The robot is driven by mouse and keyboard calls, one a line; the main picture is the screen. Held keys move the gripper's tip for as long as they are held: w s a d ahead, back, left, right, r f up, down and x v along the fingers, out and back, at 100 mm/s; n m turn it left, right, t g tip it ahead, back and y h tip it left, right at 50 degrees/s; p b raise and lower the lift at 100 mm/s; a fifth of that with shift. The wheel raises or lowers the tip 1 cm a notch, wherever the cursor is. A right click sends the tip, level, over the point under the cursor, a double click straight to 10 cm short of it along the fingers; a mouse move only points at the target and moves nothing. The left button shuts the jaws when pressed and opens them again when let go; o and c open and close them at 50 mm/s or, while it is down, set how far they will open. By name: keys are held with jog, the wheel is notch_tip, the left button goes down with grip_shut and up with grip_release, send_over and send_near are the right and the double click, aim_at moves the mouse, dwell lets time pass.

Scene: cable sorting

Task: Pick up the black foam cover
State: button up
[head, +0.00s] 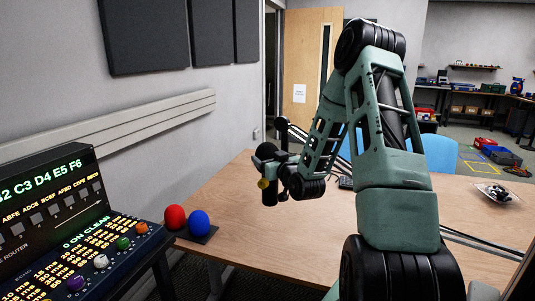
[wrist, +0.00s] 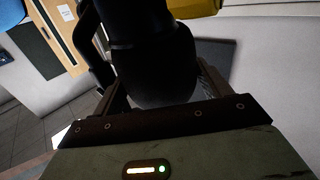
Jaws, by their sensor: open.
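A large dark rounded form, which looks like the black foam cover (wrist: 152,75), fills the middle of the wrist view. My gripper (wrist: 160,92) is open, with one finger on each side of this form; I cannot tell whether they touch it. In the head view my gripper (head: 270,172) is at the far left end of my arm, above the left part of the table. A yellow thing (wrist: 195,8) shows at the top of the wrist view.
A red ball (head: 175,217) and a blue ball (head: 199,223) sit on a dark base at the wooden table's (head: 235,255) left edge. A lit router console (head: 75,235) stands at the left. Black cables and a white dish (head: 497,194) lie to the right.

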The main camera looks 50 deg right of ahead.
jog(key=shift+x, duration=0.85)
jog(key=c, duration=0.7)
jog(key=shift+c, duration=0.2)
jog(key=shift+r, duration=0.15)
notch_tip(320, 180, up, 27)
jog(key=p, duration=0.5)
jog(key=shift+r+p, duration=0.15)
jog(key=shift+p, duration=0.2)
dwell(0.5)
